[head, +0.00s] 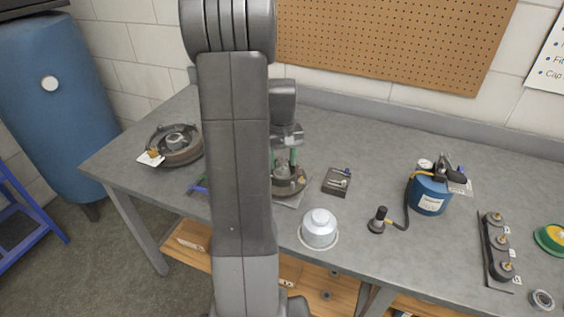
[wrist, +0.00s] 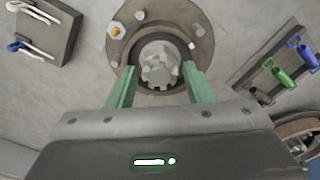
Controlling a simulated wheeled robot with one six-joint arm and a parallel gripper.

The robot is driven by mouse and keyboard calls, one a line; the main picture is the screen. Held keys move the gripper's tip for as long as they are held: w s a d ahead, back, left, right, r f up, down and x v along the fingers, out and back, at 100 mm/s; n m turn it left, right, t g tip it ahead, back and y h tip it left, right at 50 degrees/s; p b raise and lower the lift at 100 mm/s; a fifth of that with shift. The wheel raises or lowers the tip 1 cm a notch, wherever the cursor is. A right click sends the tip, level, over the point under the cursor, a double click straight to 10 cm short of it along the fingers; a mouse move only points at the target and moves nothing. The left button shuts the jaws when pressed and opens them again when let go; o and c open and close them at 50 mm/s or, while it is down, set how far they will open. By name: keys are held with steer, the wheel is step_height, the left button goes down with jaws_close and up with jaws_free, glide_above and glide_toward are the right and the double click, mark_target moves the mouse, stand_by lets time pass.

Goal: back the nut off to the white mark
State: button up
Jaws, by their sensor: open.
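The nut (wrist: 160,65) is a grey castellated nut at the centre of a round hub (wrist: 117,47) with studs around its flange. In the wrist view, my gripper (wrist: 160,72) is open, with one green finger on each side of the nut and a visible gap on both sides. In the head view, my gripper (head: 286,163) points down over the hub (head: 288,190) on the bench, and my arm hides part of that area. A small pale spot shows on the hub right of the nut; I cannot tell whether it is the white mark.
A drum assembly (head: 182,157) sits at the bench's left. A small dark tray (head: 337,181), white cup-shaped part (head: 319,226), blue canister (head: 430,195) and black rack (head: 494,248) stand to the right. In the wrist view, green and blue-handled tools (wrist: 280,74) lie right of the hub.

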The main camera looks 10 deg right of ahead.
steer(key=shift+f, duration=0.7)
steer(key=c, duration=0.7)
steer(key=shift+n, duration=2.2)
steer(key=o, duration=0.7)
steer(key=shift+r, duration=0.1)
step_height(320, 180, up, 14)
steer(key=shift+b, duration=0.35)
steer(key=shift+f, duration=0.2)
